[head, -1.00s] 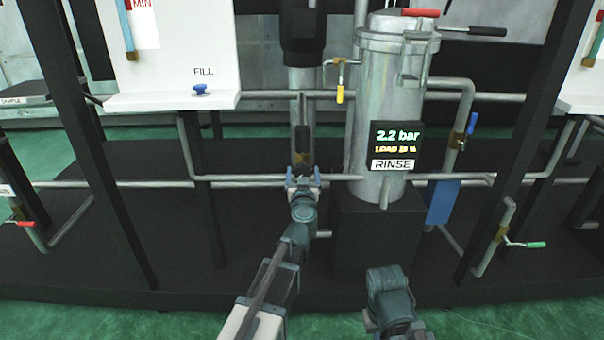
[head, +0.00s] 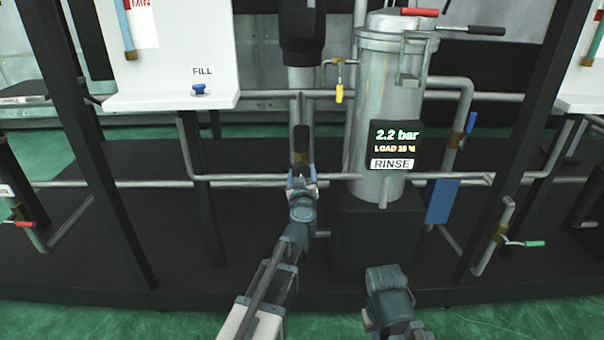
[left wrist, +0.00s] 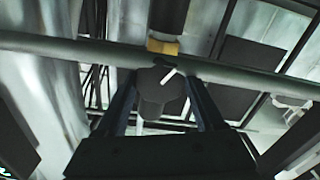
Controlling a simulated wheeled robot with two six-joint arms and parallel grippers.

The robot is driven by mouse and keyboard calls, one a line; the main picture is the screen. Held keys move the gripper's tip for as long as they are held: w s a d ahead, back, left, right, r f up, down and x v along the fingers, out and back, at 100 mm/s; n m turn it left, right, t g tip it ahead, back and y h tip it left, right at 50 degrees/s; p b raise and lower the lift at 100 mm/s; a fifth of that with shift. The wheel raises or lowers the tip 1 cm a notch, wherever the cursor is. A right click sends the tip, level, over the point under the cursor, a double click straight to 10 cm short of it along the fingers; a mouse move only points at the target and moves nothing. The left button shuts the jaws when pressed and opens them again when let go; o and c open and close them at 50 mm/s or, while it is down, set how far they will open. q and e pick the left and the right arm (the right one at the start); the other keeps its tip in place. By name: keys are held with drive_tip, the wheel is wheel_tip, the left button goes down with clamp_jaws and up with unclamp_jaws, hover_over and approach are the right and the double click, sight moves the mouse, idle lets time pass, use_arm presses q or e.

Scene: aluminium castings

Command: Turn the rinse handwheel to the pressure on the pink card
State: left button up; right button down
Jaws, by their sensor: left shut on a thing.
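The rinse handwheel (left wrist: 160,92) is a dark lobed knob with a white mark, seen in the left wrist view below a pipe. My left gripper (left wrist: 158,100) has its two fingers on either side of the knob and is shut on it. In the head view my left gripper (head: 302,174) reaches the pipework left of the tank and hides the knob. The RINSE display (head: 395,145) on the tank reads 2.2 bar, with a smaller load line below. No pink card shows in these views. My right arm is at the bottom; its gripper is not in view.
The grey tank (head: 392,80) stands right of my left gripper. Horizontal pipes (head: 250,182) run beside the gripper. A white panel (head: 185,50) with a blue FILL knob (head: 199,89) is at left. Dark frame posts (head: 105,170) stand on both sides.

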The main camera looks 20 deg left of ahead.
use_arm(q)
drive_tip(key=n, duration=0.5)
drive_tip(key=shift+n, duration=2.6)
drive_tip(key=o, duration=1.4)
